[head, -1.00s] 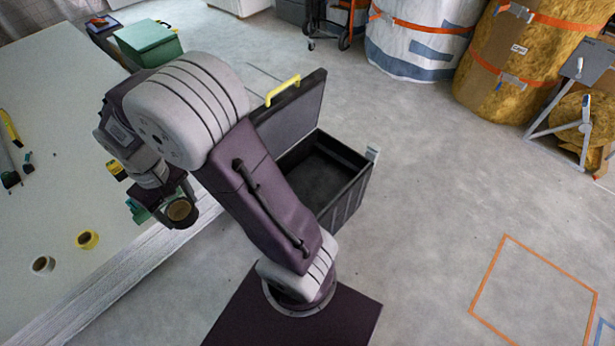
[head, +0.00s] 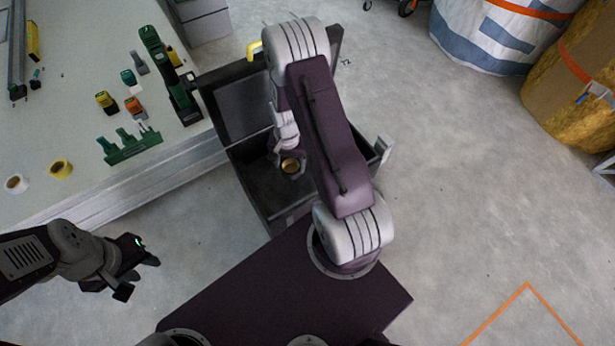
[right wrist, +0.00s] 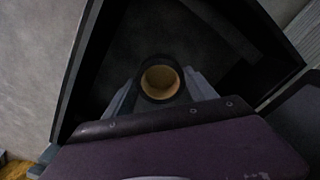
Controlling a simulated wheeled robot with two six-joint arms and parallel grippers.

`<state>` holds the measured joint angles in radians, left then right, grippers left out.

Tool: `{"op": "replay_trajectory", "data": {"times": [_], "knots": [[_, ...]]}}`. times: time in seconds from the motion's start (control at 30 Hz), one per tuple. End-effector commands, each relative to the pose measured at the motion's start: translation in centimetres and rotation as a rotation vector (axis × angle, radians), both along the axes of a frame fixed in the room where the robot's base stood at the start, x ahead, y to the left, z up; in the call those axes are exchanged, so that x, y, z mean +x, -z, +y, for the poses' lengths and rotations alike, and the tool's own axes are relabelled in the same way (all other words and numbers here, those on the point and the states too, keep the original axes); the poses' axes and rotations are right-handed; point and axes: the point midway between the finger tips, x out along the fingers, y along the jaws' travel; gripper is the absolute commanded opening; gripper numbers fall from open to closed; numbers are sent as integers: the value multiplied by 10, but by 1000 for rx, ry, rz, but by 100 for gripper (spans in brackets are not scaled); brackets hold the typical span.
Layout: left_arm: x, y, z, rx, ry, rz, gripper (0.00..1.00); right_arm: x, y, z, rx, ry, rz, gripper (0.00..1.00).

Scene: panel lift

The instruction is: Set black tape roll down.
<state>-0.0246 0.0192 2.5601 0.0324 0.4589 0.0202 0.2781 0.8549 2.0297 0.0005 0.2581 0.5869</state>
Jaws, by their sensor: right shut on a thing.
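The black tape roll (head: 290,166) has a tan core and is held by my right gripper (head: 288,160) over the open black toolbox (head: 266,212). In the right wrist view the roll (right wrist: 160,82) sits between the two grey fingers (right wrist: 160,90), with the dark box floor behind it. How high it is above that floor is hard to tell. The box lid (head: 243,108) with its yellow handle stands open at the back. My left gripper (head: 138,273) is empty, with its fingers apart, over the floor at the lower left.
A pale workbench (head: 95,185) on the left carries a white tape roll (head: 16,184), a yellow tape roll (head: 61,170), a green level-like tool (head: 170,75) and several small green and orange tools. Floor to the right is clear.

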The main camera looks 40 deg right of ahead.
Motion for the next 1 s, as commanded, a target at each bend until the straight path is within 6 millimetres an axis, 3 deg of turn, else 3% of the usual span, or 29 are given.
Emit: {"op": "replay_trajectory", "data": {"times": [0.03,0.27,0.5,0.67,0.9,1.0], "knots": [[0,6,0,0,0,0,36,-3,10,-2,0,17,0,24],[0,9,0,0,0,-1,36,-5,19,-3,0,34,-1,24],[0,37,0,0,0,0,36,-5,65,-3,-1,32,-1,24],[0,37,0,0,0,0,36,-5,69,-3,-1,32,-2,24],[0,67,0,0,0,0,36,-5,116,-3,-1,31,-1,24],[0,65,0,0,0,0,36,-4,114,-3,-1,31,-2,24]]}}
